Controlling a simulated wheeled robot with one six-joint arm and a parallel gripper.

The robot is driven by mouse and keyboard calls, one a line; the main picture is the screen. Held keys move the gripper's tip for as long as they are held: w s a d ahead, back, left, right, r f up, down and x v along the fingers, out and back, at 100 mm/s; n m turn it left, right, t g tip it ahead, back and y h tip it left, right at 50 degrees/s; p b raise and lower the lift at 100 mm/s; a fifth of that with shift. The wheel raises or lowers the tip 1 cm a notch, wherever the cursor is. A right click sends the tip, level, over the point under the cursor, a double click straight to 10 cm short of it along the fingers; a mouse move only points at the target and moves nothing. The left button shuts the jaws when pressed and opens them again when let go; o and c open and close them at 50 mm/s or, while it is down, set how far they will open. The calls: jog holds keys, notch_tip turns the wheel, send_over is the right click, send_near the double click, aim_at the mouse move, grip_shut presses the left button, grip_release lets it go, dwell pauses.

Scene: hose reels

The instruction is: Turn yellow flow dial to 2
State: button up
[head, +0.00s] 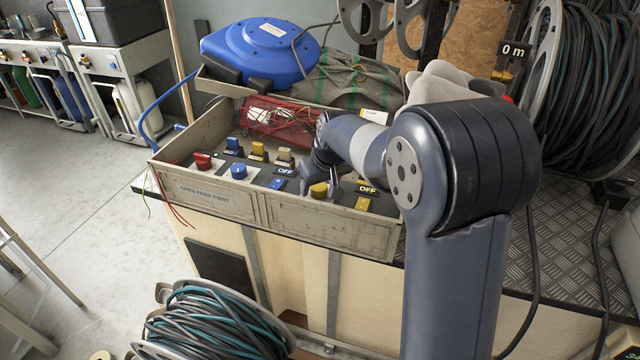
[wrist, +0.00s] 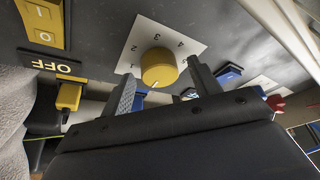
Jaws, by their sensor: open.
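The yellow flow dial (head: 318,190) sits on the front panel of the grey control box. In the wrist view the round yellow dial (wrist: 158,67) stands on a white plate (wrist: 185,42) printed with numbers; 1, 2, 3 and 4 are visible. A short white mark shows on the dial's lower edge in that view; I cannot tell which number it points to. My gripper (head: 316,168) is at the dial. In the wrist view its two fingers (wrist: 160,76) are open, one on each side of the dial, with no clear contact visible.
A yellow switch (head: 362,203) with an OFF label is right of the dial. A blue dial (head: 238,171) and a red dial (head: 203,161) are to its left. Coloured levers stand behind.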

jog(key=c, duration=1)
jog(key=m+h+p, duration=0.1)
jog(key=m, duration=0.3)
jog(key=shift+a+h+p, duration=0.15)
jog(key=shift+h+p, duration=0.25)
jog(key=m+h, duration=0.1)
jog(key=m, duration=0.2)
jog(key=m+h, duration=0.1)
jog(key=m, duration=0.2)
jog(key=shift+a, duration=0.15)
jog(key=m, duration=0.2)
jog(key=m+g+h, duration=0.1)
jog(key=m, duration=0.2)
jog(key=shift+w+a+g+h, duration=0.1)
jog(key=shift+g+h, duration=0.2)
jog(key=m+g+p, duration=0.1)
jog(key=m, duration=0.3)
jog(key=shift+w+m+h, duration=0.1)
jog(key=shift+m+h, duration=0.2)
jog(key=shift+g, duration=0.3)
